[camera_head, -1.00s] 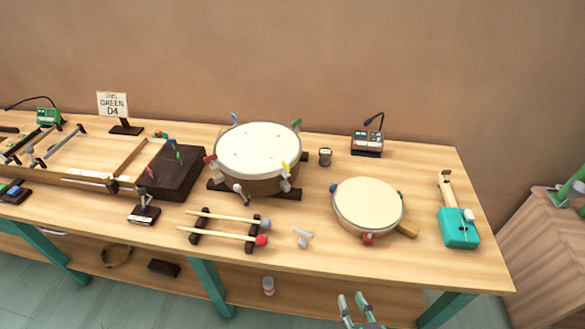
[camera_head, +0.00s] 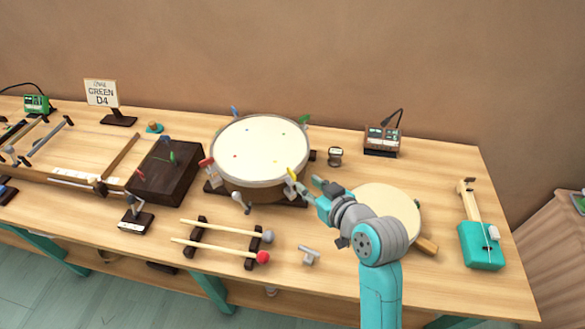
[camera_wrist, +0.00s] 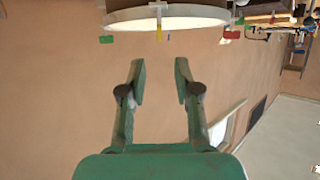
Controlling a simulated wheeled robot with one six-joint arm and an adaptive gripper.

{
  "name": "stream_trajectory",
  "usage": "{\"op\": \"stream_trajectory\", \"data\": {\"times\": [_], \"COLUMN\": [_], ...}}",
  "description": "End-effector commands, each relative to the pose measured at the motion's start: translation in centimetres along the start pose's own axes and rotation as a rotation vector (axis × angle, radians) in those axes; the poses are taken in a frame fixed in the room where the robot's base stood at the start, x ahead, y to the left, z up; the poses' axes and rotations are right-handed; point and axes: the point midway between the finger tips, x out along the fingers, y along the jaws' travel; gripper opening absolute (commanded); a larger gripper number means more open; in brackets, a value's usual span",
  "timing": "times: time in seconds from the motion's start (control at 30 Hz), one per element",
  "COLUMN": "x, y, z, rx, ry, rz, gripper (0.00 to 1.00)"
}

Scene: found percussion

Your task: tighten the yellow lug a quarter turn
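The large cream-topped drum (camera_head: 258,150) stands on dark supports, with coloured lugs around its rim. The yellow lug (camera_head: 292,174) is at its front right. In the wrist view the yellow lug (camera_wrist: 159,34) hangs at the top centre against the drum's rim (camera_wrist: 165,17). My gripper (camera_head: 312,188) is just right of the lug, pointing toward it. In the wrist view my gripper (camera_wrist: 159,65) is open and empty, its two fingers apart. The yellow lug lines up with the gap, beyond the fingertips and not between them.
A grey T-shaped piece (camera_head: 310,255) lies on the table in front. Two mallets (camera_head: 222,245) rest on a dark stand. A smaller drum (camera_head: 390,200) is partly hidden behind my arm. A red lug (camera_head: 207,164) and green lug (camera_head: 304,120) stick out from the large drum.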

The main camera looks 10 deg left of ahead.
Motion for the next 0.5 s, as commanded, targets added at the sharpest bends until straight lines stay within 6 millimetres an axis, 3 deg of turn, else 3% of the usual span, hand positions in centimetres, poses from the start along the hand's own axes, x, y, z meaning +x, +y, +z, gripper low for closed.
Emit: {"op": "stream_trajectory", "data": {"times": [0.5], "x": [8.2], "y": [0.0], "z": [0.0], "rx": [0.000], "ry": [0.001], "rz": [0.002], "gripper": [0.32]}}
